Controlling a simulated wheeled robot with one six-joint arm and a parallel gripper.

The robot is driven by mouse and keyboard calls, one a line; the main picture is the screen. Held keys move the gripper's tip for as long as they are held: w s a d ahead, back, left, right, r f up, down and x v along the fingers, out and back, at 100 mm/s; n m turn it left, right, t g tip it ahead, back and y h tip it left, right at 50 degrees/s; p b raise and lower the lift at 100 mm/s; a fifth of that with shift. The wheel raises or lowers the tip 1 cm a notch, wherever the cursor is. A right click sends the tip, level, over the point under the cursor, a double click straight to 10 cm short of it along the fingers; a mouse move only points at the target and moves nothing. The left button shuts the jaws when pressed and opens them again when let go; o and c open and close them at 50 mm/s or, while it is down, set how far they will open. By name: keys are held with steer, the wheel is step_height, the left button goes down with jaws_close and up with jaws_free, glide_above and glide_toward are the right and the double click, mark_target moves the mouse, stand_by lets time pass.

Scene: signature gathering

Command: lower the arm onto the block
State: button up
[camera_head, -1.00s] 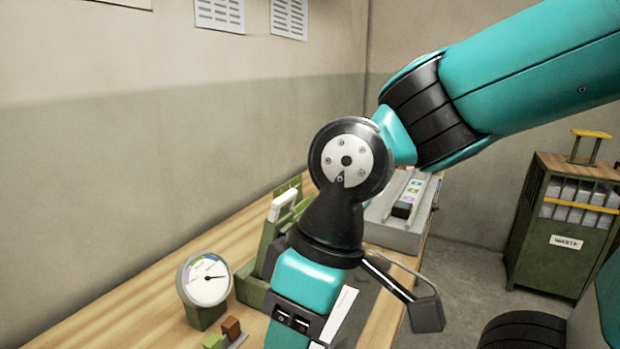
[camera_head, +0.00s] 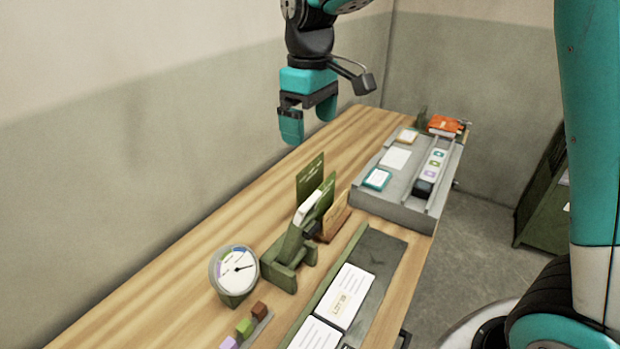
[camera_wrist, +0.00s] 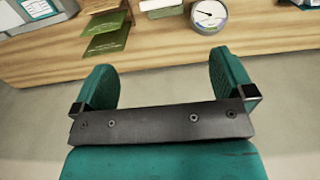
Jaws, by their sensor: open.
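Three small blocks stand in a row on a narrow grey holder at the near end of the bench in the head view: a brown block (camera_head: 259,310), a green block (camera_head: 244,328) and a purple block (camera_head: 229,342) cut by the frame's bottom edge. Which one is the task's block, I cannot tell. My gripper (camera_head: 308,118) is open and empty, its teal fingers pointing down, high up and towards the far side, well apart from the blocks. In the wrist view my gripper (camera_wrist: 163,68) shows its two fingers spread with nothing between them; no block shows there.
A dial gauge (camera_head: 235,270) and a green stamp-like device (camera_head: 292,262) stand beside the blocks. Upright green cards (camera_head: 310,180), a grey tray with cards (camera_head: 395,207) and a grey mat with papers (camera_head: 378,262) occupy the wooden bench (camera_head: 185,275).

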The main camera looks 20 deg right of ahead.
mark_target(310, 200)
step_height(310, 200, down, 17)
steer(key=p, duration=0.3)
